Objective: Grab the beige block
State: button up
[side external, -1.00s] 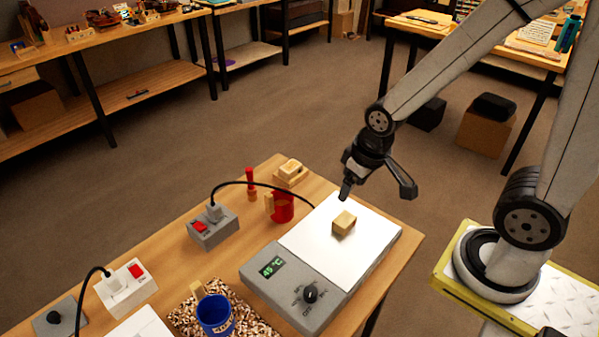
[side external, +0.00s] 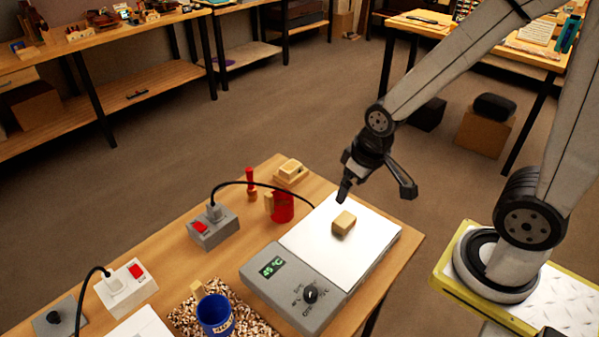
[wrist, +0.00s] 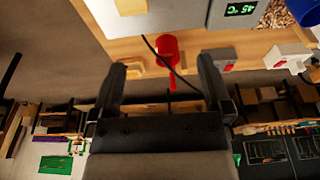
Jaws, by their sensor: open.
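The beige block (side external: 344,223) rests on the white top of the hotplate (side external: 310,297), whose display reads 45 °C. In the wrist view the block (wrist: 132,6) shows partly at the top edge. My gripper (side external: 377,192) is open and empty, above and behind the block in the side view and apart from it. In the wrist view my open gripper (wrist: 162,66) has its two fingers spread wide, with the block beyond them.
A red cup (side external: 284,208), a red-handled tool (side external: 251,186) and a pale wooden piece (side external: 291,170) stand behind the hotplate. A black cable runs from the grey switch box (side external: 213,232). A blue cup (side external: 215,315) sits on wood chips in front.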

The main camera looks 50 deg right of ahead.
jog(key=n+g+h, duration=0.4)
jog(key=n+h, duration=0.8)
jog(key=n, duration=0.4)
send_near(345, 220)
jog(key=shift+s+d+f, duration=0.2)
jog(key=shift+s+d, duration=0.4)
jog(key=shift+s+d+f, duration=0.2)
jog(key=shift+s+d, duration=0.35)
jog(key=shift+w+a+f+n+t+h, duration=0.3)
jog(key=shift+w+f+n+t+h, duration=0.4)
jog(key=shift+n, duration=0.3)
jog(key=shift+s, duration=0.1)
jog(key=shift+x, duration=1.35)
